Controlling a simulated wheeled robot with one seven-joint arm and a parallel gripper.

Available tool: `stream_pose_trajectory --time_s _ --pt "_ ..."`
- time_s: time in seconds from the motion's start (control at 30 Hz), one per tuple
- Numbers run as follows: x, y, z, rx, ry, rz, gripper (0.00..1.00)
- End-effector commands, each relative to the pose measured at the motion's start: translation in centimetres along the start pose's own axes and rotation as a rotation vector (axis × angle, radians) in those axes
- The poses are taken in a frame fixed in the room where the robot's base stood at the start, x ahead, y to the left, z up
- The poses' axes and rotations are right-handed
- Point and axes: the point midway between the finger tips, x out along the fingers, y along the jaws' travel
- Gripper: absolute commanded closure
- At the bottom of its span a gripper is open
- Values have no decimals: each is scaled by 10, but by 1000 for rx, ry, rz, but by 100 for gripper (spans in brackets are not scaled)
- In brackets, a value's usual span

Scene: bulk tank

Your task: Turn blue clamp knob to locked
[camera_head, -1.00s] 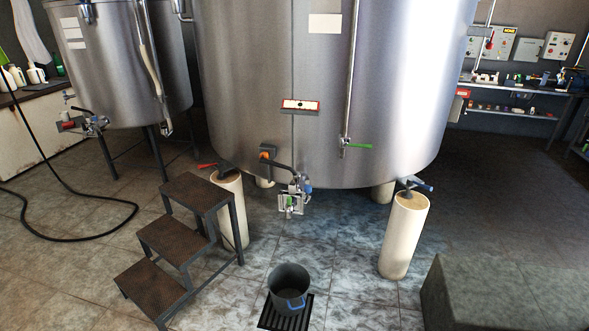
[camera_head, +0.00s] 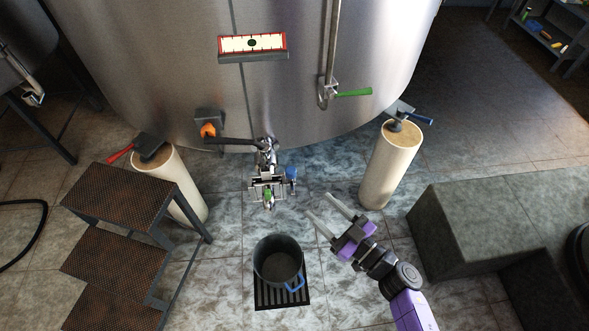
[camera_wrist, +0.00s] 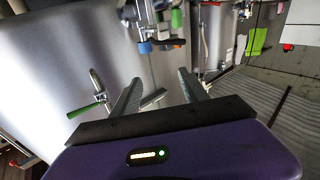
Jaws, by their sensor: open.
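The blue clamp knob (camera_head: 291,173) sits on the right side of the metal outlet valve assembly (camera_head: 265,180) at the bottom front of the big steel tank. In the wrist view a blue knob (camera_wrist: 145,47) shows near the top, on a metal fitting (camera_wrist: 160,15). My gripper (camera_head: 318,204) is open and empty, to the right of and below the knob in the head view, with a gap between them. Its two grey fingers (camera_wrist: 160,73) are spread in the wrist view. Whether the knob is locked cannot be told from here.
A black bucket (camera_head: 278,262) with a blue handle stands on a floor grate below the valve. Steps (camera_head: 115,195) stand at left. Cream tank legs (camera_head: 391,170) flank the valve. A green-handled valve (camera_head: 352,93) is on the tank. A grey block (camera_head: 490,220) is at right.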

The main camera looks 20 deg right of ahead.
Motion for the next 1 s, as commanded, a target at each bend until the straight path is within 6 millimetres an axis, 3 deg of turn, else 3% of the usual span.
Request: stream_pose_trajectory --time_s 0.03,0.1,0.33,1.0 --pt "18 11 4 7 -4 -24 48" --pt "36 21 12 25 -18 -61 48" --pt "69 38 24 70 -62 -133 48" --pt "146 29 30 77 -68 -144 48"
